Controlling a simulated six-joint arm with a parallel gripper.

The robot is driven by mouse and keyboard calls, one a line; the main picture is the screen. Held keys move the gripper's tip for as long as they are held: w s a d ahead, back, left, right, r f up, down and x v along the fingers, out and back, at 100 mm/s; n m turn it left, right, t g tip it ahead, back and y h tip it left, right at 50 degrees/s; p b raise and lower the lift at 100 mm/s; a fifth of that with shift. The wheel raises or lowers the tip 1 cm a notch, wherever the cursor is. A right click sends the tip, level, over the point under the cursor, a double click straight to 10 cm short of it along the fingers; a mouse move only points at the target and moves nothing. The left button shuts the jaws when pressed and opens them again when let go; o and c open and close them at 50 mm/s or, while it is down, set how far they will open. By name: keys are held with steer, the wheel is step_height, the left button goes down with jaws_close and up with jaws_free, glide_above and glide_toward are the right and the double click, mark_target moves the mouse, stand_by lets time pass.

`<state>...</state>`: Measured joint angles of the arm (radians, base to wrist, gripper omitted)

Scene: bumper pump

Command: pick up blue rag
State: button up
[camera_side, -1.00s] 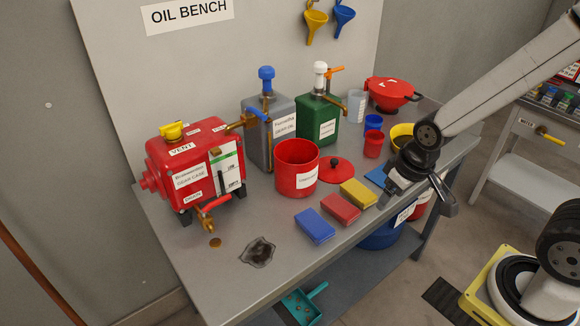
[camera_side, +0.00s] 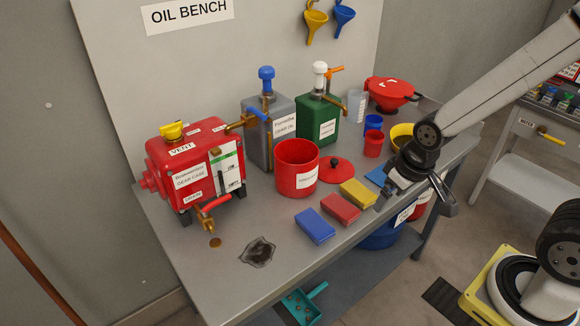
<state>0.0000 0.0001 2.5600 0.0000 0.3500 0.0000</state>
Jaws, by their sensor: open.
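A folded blue rag (camera_side: 315,226) lies flat on the bench near its front edge, left of a red one (camera_side: 340,209) and a yellow one (camera_side: 358,193). Another flat blue piece (camera_side: 376,177) lies further right, partly hidden behind my gripper; I cannot tell exactly what it is. My gripper (camera_side: 385,198) is open, pointing down over the right part of the bench, just right of the yellow piece. It looks empty and is apart from the folded blue rag. Its fingertips are small and dark here.
A red bucket (camera_side: 297,170) and a red lid (camera_side: 336,169) stand behind the row. The red gear case (camera_side: 195,165), grey can (camera_side: 270,135) and green can (camera_side: 317,120) stand at the back. Red and blue cups stand behind my gripper.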

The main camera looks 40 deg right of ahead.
steer(key=g, duration=0.2)
glide_above(315, 222)
steer(key=f, duration=1)
steer(key=shift+s+d, duration=0.1)
steer(key=shift+s, duration=0.15)
steer(key=shift+w+a+f+g, duration=0.2)
steer(key=shift+w+f+g, duration=0.05)
steer(key=shift+f+g, duration=0.1)
steer(key=shift+f, duration=1.3)
steer(key=shift+f, duration=2.6)
